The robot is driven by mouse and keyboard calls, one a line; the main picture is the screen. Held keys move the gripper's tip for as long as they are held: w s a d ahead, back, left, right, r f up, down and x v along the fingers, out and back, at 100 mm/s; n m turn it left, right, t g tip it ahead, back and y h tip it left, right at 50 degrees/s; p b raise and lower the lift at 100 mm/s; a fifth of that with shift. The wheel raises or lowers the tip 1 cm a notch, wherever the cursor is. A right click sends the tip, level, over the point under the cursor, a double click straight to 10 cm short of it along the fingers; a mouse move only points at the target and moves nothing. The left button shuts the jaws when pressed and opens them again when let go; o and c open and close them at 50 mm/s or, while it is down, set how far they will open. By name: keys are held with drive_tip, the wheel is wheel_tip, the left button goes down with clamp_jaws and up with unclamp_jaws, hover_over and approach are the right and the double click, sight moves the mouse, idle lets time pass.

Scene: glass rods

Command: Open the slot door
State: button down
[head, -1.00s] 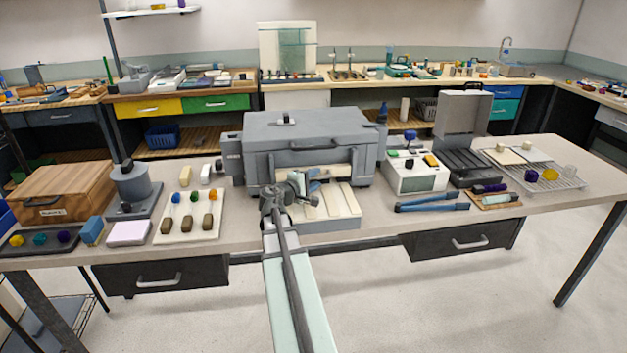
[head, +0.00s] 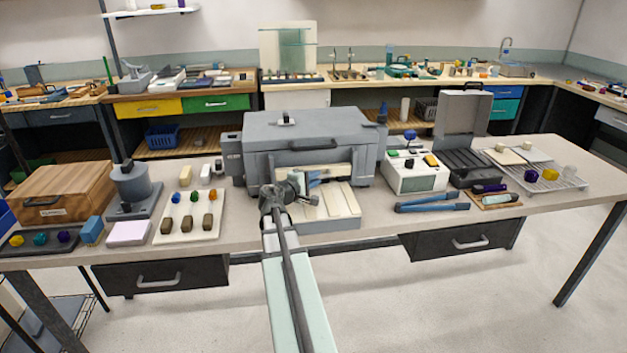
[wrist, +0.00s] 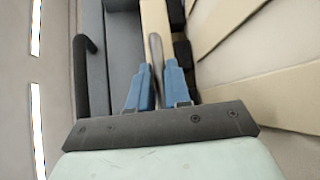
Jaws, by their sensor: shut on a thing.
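The grey box-shaped furnace (head: 265,160) stands mid-table with its top lid down. A wide slot in its front shows a cream lining (head: 338,172). My gripper (head: 314,180) is in front of this slot, and my wrist partly hides the slot's left side. In the wrist view my gripper's blue fingertips (wrist: 158,72) are shut on a thin grey bar (wrist: 155,48), which looks like the slot door handle. The bar lies along a cream strip (wrist: 155,17), next to the grey furnace front (wrist: 122,45). How far the slot door stands open is hard to tell.
Cream slabs (head: 337,205) lie on a low grey stand right in front of the slot. A white controller (head: 418,180) and blue tongs (head: 432,207) are to the right. The furnace's black lid handle (wrist: 82,75) shows in the wrist view.

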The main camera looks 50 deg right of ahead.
drive_tip(key=shift+r, duration=2)
drive_tip(key=c, duration=1.1)
unclamp_jaws()
drive_tip(key=a, duration=0.4)
drive_tip(key=a+r, duration=0.1)
drive_tip(key=a, duration=0.4)
drive_tip(key=a+r, duration=0.1)
drive_tip(key=a, duration=0.3)
drive_tip(key=shift+w+a, duration=0.1)
drive_tip(key=shift+a, duration=0.25)
